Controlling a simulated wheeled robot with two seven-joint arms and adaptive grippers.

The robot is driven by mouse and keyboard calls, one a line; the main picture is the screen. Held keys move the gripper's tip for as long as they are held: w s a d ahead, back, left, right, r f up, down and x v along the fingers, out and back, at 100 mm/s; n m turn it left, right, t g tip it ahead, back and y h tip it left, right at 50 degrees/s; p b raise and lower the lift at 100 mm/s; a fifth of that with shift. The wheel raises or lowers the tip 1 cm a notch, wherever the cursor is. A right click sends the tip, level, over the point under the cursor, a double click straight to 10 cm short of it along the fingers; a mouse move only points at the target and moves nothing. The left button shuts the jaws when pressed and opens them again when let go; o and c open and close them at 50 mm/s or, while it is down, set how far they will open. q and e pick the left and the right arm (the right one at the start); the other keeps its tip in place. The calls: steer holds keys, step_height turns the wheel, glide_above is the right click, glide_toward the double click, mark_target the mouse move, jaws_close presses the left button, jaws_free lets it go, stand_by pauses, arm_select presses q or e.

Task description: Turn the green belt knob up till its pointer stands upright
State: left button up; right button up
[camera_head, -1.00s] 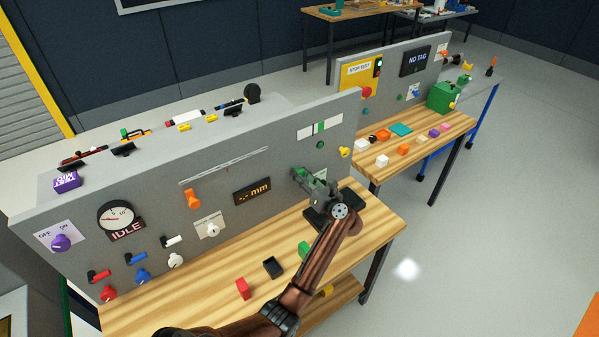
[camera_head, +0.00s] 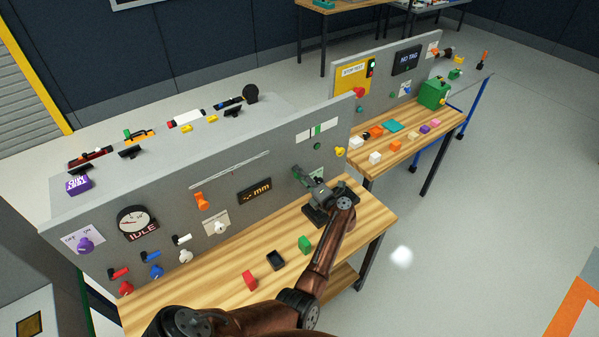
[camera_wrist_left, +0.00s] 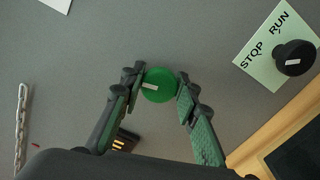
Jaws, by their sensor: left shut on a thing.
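The round green knob (camera_wrist_left: 159,84) is on the grey panel in the left wrist view. Its white pointer mark runs from near the middle toward the picture's left. My left gripper (camera_wrist_left: 161,88) has one finger on each side of the knob and is shut on it. In the head view my left gripper (camera_head: 303,178) is against the right part of the near panel (camera_head: 240,170); the fingers hide the knob there. My right gripper does not show.
Beside the knob is a pale green STOP/RUN plate (camera_wrist_left: 262,50) with a black knob (camera_wrist_left: 294,58). Open floor lies right of the bench.

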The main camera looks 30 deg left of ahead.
arm_select(q)
steer(key=shift+f+m+p, duration=0.1)
steer(key=shift+m+p, duration=0.5)
steer(key=shift+m, duration=0.4)
steer(key=o, duration=1.2)
steer(key=shift+c, duration=0.2)
